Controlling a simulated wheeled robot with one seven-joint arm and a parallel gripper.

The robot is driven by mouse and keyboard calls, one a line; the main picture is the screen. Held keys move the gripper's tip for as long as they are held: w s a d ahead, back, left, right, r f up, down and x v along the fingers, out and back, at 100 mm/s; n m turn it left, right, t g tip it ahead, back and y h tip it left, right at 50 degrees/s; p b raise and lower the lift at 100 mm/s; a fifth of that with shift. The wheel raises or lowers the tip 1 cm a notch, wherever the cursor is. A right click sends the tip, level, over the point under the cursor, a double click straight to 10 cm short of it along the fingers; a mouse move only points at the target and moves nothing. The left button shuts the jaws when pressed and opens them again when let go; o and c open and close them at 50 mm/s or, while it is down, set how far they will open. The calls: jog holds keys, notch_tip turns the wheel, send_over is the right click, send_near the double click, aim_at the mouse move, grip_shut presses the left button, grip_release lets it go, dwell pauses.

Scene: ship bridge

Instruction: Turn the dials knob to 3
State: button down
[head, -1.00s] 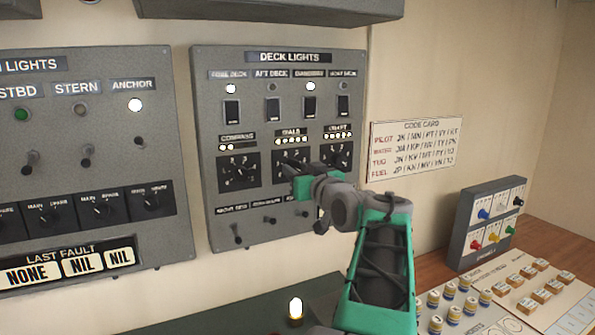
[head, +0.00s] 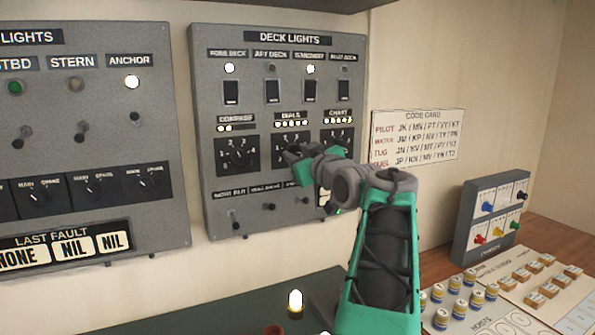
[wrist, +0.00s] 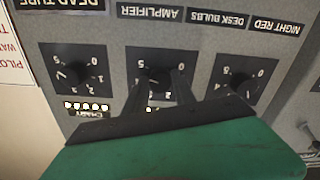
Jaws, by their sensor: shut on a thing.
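The deck lights panel (head: 207,90) is on the wall, with a row of three numbered dials. The dials knob (wrist: 155,80) is the middle one, seen upside down in the wrist view. My gripper (wrist: 157,88) is shut on this knob, one finger on each side. In the head view my gripper (head: 292,152) covers much of the dials knob's plate (head: 284,141). The fingers hide the pointer and part of the scale, so I cannot tell the setting. The strip of small lamps (head: 291,124) above it shows several lit; the fingers partly hide it in the wrist view.
The compass knob (head: 238,152) and chart knob (head: 337,141) sit close on either side. Toggle switches (head: 269,207) are below and rocker switches (head: 310,92) above. A code card (head: 418,136) hangs to the right. A console with small blocks stands lower right.

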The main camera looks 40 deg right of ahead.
jog(key=n+b, duration=0.8)
jog(key=b, duration=0.1)
jog(key=shift+f, duration=0.15)
jog(key=n+b, duration=0.3)
jog(key=n, duration=0.1)
jog(key=shift+n, duration=0.3)
jog(key=shift+r+n+b, duration=0.15)
jog(key=shift+n+b, duration=0.35)
jog(key=shift+n, duration=0.45)
jog(key=shift+r+n+b, duration=0.1)
jog(key=shift+n+b, duration=0.35)
jog(key=shift+n, duration=0.5)
jog(key=c, duration=1)
grip_release()
jog(key=shift+c, duration=0.2)
